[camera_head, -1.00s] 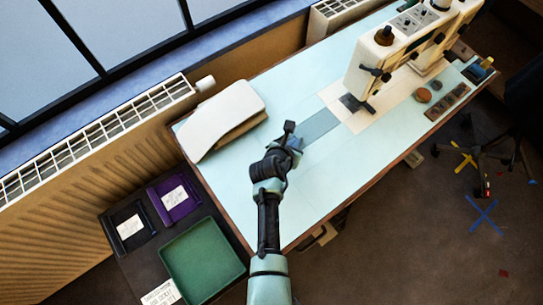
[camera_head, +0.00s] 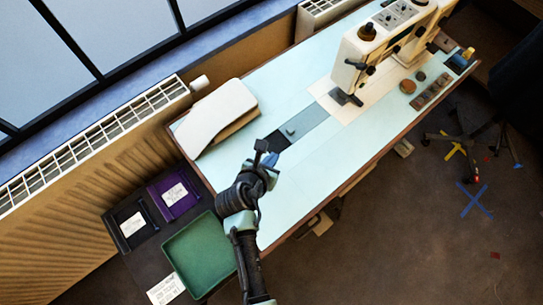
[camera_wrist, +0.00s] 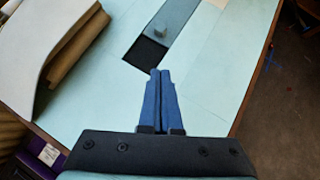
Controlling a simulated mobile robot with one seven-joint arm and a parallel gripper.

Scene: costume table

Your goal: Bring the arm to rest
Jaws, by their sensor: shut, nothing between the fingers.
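My gripper (camera_head: 266,158) is over the near left part of the pale blue table (camera_head: 310,155), with my arm reaching up from the bottom of the head view. In the wrist view its blue fingers (camera_wrist: 159,85) are together with nothing between them. Beyond the fingertips lies a dark rectangular opening (camera_wrist: 146,52) in the tabletop, beside a grey-blue strip (camera_wrist: 170,25) with a small grey knob (camera_wrist: 160,30) on it.
A white sewing machine (camera_head: 380,50) stands at the far right. A pale board stack (camera_head: 220,115) lies at the left edge. Below the table are a green tray (camera_head: 200,255), a purple bin (camera_head: 174,195) and a black bin (camera_head: 130,225). A radiator (camera_head: 90,145) runs along the wall.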

